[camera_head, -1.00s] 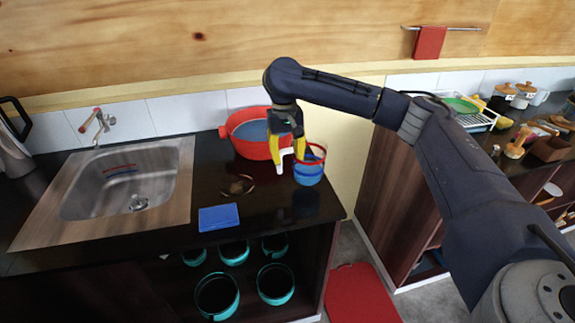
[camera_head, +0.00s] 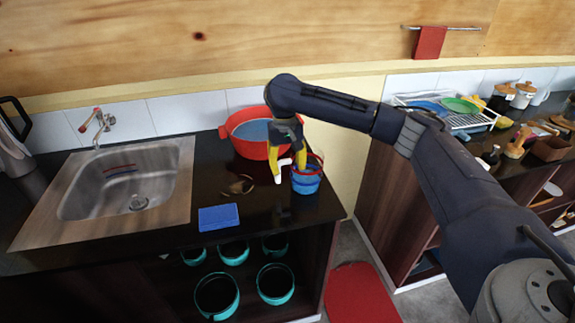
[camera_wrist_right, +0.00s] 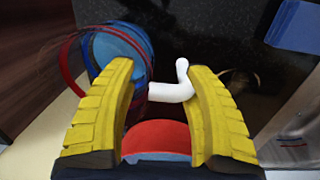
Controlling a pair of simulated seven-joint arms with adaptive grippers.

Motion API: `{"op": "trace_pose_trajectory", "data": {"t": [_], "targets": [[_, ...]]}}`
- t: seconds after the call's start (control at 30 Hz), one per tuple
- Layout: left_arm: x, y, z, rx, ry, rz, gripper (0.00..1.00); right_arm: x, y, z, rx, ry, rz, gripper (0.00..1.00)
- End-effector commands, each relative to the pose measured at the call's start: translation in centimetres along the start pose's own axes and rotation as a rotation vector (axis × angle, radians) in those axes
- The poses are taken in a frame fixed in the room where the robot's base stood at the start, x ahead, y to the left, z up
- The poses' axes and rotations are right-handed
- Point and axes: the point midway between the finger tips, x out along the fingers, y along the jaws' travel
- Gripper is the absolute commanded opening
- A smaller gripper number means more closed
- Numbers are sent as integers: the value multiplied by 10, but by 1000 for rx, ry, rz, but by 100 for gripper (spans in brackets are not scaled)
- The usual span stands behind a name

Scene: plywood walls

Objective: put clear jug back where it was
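The clear jug (camera_head: 307,182) has a red rim, a blue lower part and a white handle. It is at the counter's right end; whether it rests fully on the counter is hard to tell. In the right wrist view the jug (camera_wrist_right: 110,48) is at upper left, partly hidden by a finger. Its white handle (camera_wrist_right: 172,91) shows beyond the gap between my fingers. My right gripper (camera_head: 287,163) has yellow fingers spread apart around the handle area, with no clear grip; it also shows in the wrist view (camera_wrist_right: 160,80). My left gripper is not in view.
A red pot (camera_head: 251,145) with blue contents stands close behind my right gripper. A blue sponge-like block (camera_head: 218,217) and a small brownish item (camera_head: 238,185) lie on the dark counter. The sink (camera_head: 125,190) is left. Teal-rimmed pots (camera_head: 216,293) sit on the shelf below.

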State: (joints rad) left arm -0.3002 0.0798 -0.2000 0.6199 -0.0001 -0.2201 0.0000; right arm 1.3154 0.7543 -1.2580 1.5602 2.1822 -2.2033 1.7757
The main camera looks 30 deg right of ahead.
Motion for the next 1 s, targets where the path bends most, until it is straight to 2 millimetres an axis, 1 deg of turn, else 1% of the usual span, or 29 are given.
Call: {"op": "trace_pose_trajectory", "data": {"t": [0.03, 0.07, 0.1, 0.33, 0.47, 0.57, 0.67, 1.0], "targets": [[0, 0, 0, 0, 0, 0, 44, 0, 0, 0, 0, 0, -1, 58], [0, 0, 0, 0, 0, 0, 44, 0, 0, 0, 0, 0, -1, 62], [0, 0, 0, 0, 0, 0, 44, 0, 0, 0, 0, 0, -1, 63], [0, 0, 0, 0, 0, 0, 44, 0, 0, 0, 0, 0, -1, 63], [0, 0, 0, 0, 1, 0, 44, -6, 0, 0, 0, 1, -1, 63], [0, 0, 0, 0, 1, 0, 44, -14, 0, 0, 0, 3, -1, 63], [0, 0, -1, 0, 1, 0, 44, -26, 0, -1, 0, 4, 0, 63], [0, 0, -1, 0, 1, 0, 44, -77, 0, 0, 1, 3, 0, 63]]}}
